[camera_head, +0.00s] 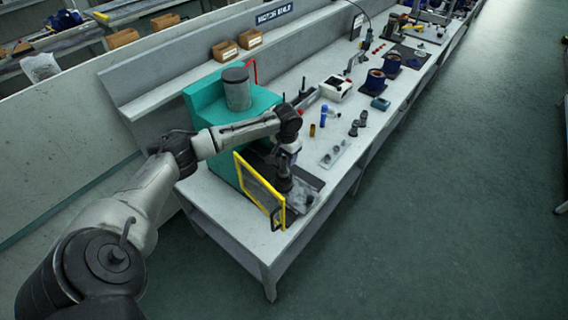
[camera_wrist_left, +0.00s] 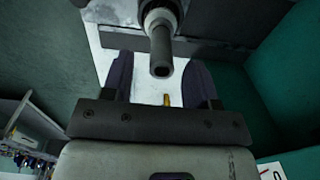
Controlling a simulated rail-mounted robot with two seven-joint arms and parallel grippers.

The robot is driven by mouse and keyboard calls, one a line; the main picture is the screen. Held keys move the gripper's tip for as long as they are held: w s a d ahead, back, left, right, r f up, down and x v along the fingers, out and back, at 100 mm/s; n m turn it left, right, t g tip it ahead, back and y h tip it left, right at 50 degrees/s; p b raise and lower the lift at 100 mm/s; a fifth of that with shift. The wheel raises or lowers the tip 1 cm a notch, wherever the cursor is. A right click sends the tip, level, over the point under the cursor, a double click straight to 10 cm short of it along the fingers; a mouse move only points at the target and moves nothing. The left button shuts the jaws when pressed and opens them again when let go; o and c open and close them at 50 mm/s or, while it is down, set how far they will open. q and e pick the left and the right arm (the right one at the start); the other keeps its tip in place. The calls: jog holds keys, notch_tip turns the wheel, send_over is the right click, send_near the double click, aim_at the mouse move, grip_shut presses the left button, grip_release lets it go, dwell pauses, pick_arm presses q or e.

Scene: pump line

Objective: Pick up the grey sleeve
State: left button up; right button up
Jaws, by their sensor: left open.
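My left gripper (camera_head: 285,181) is at the teal press (camera_head: 205,100), behind its yellow-framed guard (camera_head: 258,190). In the left wrist view its two dark fingers are apart (camera_wrist_left: 158,84). A dark grey hollow tube (camera_wrist_left: 161,48) below a paler collar (camera_wrist_left: 160,16) shows between them, with visible space on both sides. I cannot tell whether this tube is the grey sleeve or part of the press. Small dark grey cylinders (camera_head: 354,129) also stand on the bench, right of the press. My right gripper is not in view.
The pale bench (camera_head: 240,228) runs toward the upper right. Near the press are a light plate with small parts (camera_head: 333,156), a blue tool (camera_head: 323,116), a small brass piece (camera_head: 312,131) and a white box (camera_head: 336,88). Blue-and-red parts (camera_head: 374,83) stand farther along.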

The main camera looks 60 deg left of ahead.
pick_arm(q)
jog(key=shift+s+a+f, duration=0.1)
jog(key=shift+f, duration=1)
jog(key=shift+s+f, duration=0.1)
jog(key=shift+f, duration=1)
jog(key=shift+c, duration=0.2)
jog(key=c, duration=0.8)
